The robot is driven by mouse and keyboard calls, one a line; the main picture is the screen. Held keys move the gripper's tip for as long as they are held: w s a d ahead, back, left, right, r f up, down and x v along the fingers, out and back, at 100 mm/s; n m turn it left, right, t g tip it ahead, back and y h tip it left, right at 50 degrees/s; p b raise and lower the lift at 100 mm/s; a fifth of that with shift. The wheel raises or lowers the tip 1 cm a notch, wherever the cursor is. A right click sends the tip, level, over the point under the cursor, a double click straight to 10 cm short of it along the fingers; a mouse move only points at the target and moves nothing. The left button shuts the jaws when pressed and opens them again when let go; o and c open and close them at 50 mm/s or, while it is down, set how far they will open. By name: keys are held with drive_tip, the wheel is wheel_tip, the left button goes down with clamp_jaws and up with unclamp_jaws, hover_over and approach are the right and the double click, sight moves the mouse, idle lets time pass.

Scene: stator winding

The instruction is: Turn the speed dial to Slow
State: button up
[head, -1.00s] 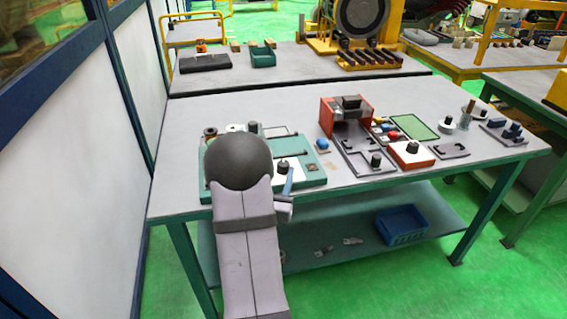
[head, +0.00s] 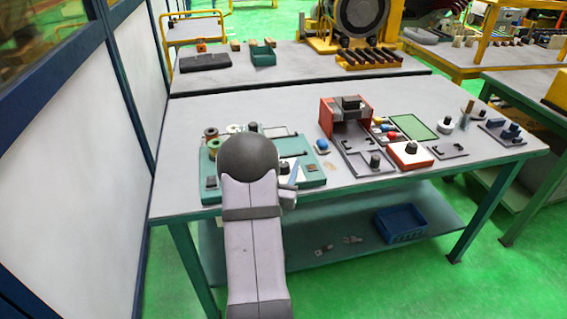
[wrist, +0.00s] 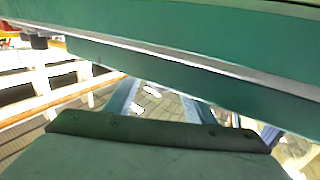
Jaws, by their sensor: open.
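A red box with a white top and a dark round knob (head: 409,148) sits at the right front of the bench. It may be the speed dial, but its markings are too small to read. Other dark knobs stand nearby, so I cannot tell for sure. My gripper (head: 292,178) is over the front right of the green board (head: 313,181), left of the red box and well apart from it. My own arm hides much of it. It is open, with nothing seen in it. The wrist view shows a green edge (wrist: 200,80) close by, and no dial.
A tall red fixture (head: 340,118) stands behind a grey tray to the right of the green board. A small blue-topped part (head: 322,146) lies between board and fixture. Spools (head: 211,137) sit at the board's back left.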

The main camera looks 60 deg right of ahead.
drive_tip(key=shift+w+d, duration=0.1)
drive_tip(key=shift+d, duration=0.25)
drive_tip(key=shift+c, duration=0.3)
drive_tip(key=c, duration=1)
drive_tip(key=shift+n+t+b, duration=0.3)
drive_tip(key=shift+t, duration=0.1)
drive_tip(key=shift+d+n+t+y+b, duration=0.1)
drive_tip(key=shift+n+t+y+b, duration=0.4)
drive_tip(key=shift+t, duration=0.2)
drive_tip(key=shift+n+t+y+b, duration=0.35)
drive_tip(key=shift+n+t+y, duration=0.3)
drive_tip(key=shift+t, duration=0.35)
